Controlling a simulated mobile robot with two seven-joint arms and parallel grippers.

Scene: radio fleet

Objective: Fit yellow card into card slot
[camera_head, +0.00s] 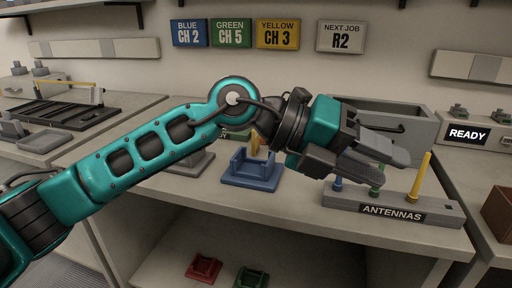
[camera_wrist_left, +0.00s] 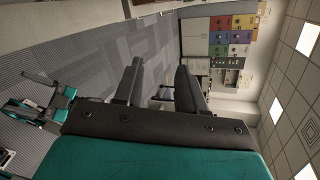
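My left gripper (camera_head: 391,168) is over the bench in the head view, above the antenna rack and pointing right. Its fingers are apart, and the left wrist view shows empty space between them (camera_wrist_left: 160,68). A small yellow piece (camera_head: 256,144) stands at the blue cradle (camera_head: 250,172), partly hidden by my left arm; I cannot tell whether it is the yellow card. I cannot make out a card slot.
The antenna rack (camera_head: 440,213) holds blue, green and yellow antennas. A grey bin (camera_head: 425,119) stands behind my gripper. Red (camera_head: 203,268) and green (camera_head: 251,278) cradles lie on the lower shelf. A READY display (camera_head: 466,134) stands at right. The bench front is clear left of the rack.

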